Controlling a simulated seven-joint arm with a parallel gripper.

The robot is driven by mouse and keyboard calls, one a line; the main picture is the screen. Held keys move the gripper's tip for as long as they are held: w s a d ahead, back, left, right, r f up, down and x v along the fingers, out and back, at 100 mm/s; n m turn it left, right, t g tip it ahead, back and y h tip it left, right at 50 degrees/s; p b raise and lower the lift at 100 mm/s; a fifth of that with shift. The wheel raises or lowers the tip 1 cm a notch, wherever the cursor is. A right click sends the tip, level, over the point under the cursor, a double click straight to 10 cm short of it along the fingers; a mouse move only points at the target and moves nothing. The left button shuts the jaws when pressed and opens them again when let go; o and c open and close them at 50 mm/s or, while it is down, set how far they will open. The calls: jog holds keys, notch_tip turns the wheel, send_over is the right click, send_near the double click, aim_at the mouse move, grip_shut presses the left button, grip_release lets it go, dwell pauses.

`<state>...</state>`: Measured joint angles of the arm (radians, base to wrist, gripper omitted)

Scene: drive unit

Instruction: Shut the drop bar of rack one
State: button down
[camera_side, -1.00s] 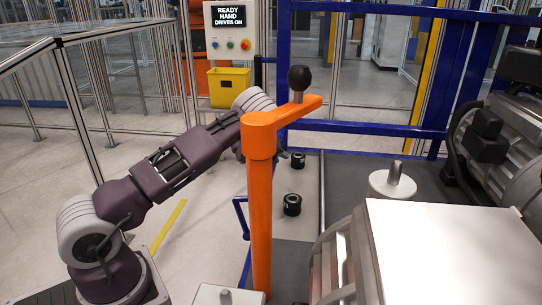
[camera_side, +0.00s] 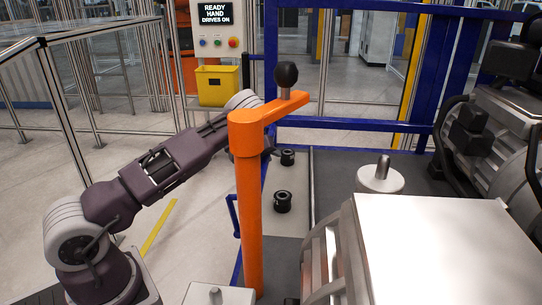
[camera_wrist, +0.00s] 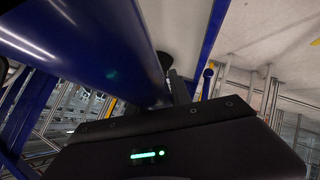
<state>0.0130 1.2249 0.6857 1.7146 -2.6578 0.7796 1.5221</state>
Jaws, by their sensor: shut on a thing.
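In the side view, blue rack bars (camera_side: 350,125) stand behind an orange post (camera_side: 247,210); I cannot tell which one is the drop bar of rack one. My arm reaches up and right behind this post, which hides most of my gripper there. In the wrist view, a thick blue bar (camera_wrist: 95,45) runs from the upper left toward the middle. My gripper (camera_wrist: 180,88) is shut at the end of this bar. Its dark body, with a green light, covers the bottom of the view and hides part of the grip.
The post's orange arm carries a black knob (camera_side: 286,75). Two black ring-shaped parts (camera_side: 283,202) lie on the pale plate to its right. Grey motor units (camera_side: 490,140) and a white-topped box (camera_side: 435,245) fill the right.

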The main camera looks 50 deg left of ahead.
jog(key=shift+s+a+f, duration=0.2)
jog(key=shift+s+f, duration=0.3)
jog(key=shift+f, duration=0.1)
jog(key=c, duration=1.2)
grip_release()
jog(key=shift+w, duration=0.1)
jog(key=shift+r, duration=0.1)
jog(key=shift+w+r, duration=0.15)
jog(key=shift+r, duration=0.1)
notch_tip(320, 180, up, 10)
jog(key=shift+f, duration=0.1)
jog(key=shift+d, duration=0.1)
